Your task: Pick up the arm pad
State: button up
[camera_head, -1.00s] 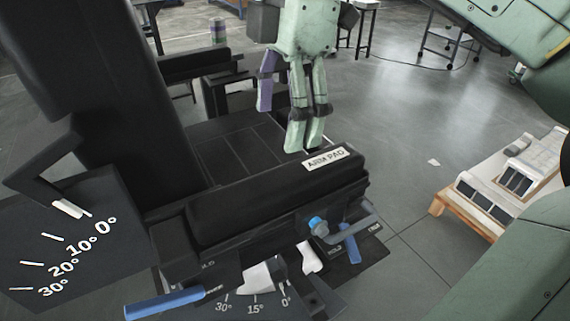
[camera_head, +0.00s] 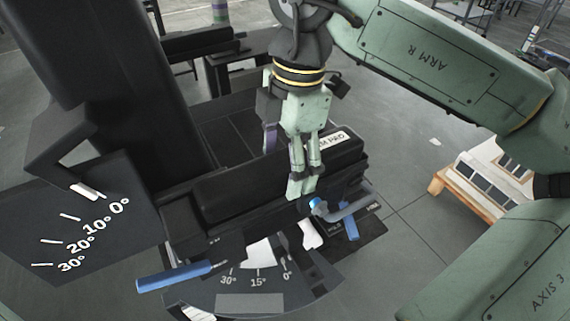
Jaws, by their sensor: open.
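The arm pad (camera_head: 235,192) is a long black cushion with a white label (camera_head: 338,139) reading ARM PAD, partly hidden by my gripper. It sits on the armrest mount of a black chair (camera_head: 133,110). My gripper (camera_head: 301,190) is pale green and points down. Its fingertips are in front of the pad's near side towards its right end, close to a blue knob (camera_head: 318,206). The jaws are open, with little gap visible from this angle. I cannot tell whether the fingers touch the pad.
A blue lever (camera_head: 173,276) and a dial plate (camera_head: 258,268) lie below the pad. A second angle dial (camera_head: 75,215) is at the left. A wooden pallet with pale boxes (camera_head: 463,190) stands on the floor at right. A second armrest (camera_head: 198,43) is behind.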

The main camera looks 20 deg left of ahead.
jog(key=c, duration=1.4)
